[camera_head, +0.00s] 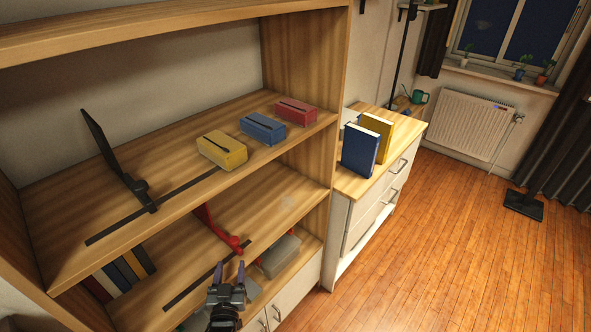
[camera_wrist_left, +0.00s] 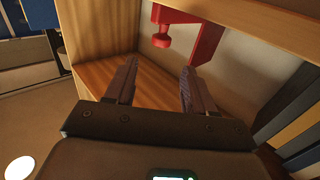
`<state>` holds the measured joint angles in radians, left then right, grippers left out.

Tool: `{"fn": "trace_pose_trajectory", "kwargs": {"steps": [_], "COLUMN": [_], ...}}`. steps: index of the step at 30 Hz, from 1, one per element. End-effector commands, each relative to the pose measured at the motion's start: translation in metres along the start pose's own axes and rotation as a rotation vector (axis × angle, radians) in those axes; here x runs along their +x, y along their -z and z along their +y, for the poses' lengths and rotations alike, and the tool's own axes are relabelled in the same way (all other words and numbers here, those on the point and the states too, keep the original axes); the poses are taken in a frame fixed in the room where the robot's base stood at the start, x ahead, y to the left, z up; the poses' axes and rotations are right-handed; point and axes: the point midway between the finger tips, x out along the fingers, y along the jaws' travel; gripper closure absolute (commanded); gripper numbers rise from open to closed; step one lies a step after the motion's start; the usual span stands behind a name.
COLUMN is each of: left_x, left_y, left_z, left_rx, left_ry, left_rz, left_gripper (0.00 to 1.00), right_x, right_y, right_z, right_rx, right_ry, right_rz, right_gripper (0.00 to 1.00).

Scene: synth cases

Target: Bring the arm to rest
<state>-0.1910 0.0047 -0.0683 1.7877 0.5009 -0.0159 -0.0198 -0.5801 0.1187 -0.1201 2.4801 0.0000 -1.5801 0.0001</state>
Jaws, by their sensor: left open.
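My left gripper (camera_head: 230,272) is low in the head view, in front of the shelf unit's lower shelf. Its two fingers stand apart with nothing between them. In the left wrist view the open fingers (camera_wrist_left: 157,84) point into a wooden shelf compartment. A red bracket (camera_wrist_left: 190,28) with a knob shows beyond the fingertips, apart from them. The same red bracket (camera_head: 222,232) shows in the head view just behind the gripper. My right gripper is in neither view.
The upper shelf holds yellow (camera_head: 222,150), blue (camera_head: 263,128) and red (camera_head: 296,111) boxes and a black bookend (camera_head: 120,170). Books (camera_head: 118,275) stand at the lower left. A grey box (camera_head: 279,256) is right of the gripper. A drawer cabinet (camera_head: 350,187) bears two books. Open floor (camera_head: 470,240) lies right.

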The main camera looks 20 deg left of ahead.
Motion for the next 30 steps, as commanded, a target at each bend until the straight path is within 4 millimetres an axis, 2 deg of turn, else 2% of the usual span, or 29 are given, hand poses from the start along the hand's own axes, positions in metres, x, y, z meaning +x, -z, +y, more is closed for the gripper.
{"fn": "trace_pose_trajectory", "kwargs": {"steps": [5,8,14,20,22,26,30], "left_x": [-0.022,-0.045,-0.103,-0.174,-0.197,-0.229,-0.261], "left_y": [-0.028,-0.028,-0.035,-0.035,-0.032,-0.025,-0.028], "left_z": [-0.012,-0.016,0.008,0.029,0.03,0.027,0.014], "left_rx": [0.036,0.05,0.068,0.161,0.206,0.289,0.377], "left_ry": [-0.005,-0.044,-0.227,-0.402,-0.444,-0.492,-0.507], "left_rz": [-0.052,-0.071,-0.356,-0.698,-0.803,-0.959,-1.129], "left_gripper": [0.46,0.46,0.46,0.46,0.46,0.46,0.46], "right_x": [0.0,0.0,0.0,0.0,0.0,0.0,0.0], "right_y": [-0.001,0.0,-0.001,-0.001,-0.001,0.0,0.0], "right_z": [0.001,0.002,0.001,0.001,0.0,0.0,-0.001], "right_rx": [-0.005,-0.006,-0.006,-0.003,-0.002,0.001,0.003], "right_ry": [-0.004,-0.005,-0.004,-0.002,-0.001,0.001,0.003], "right_rz": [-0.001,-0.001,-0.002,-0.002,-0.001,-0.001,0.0], "right_gripper": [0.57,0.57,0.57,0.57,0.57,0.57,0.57]}}
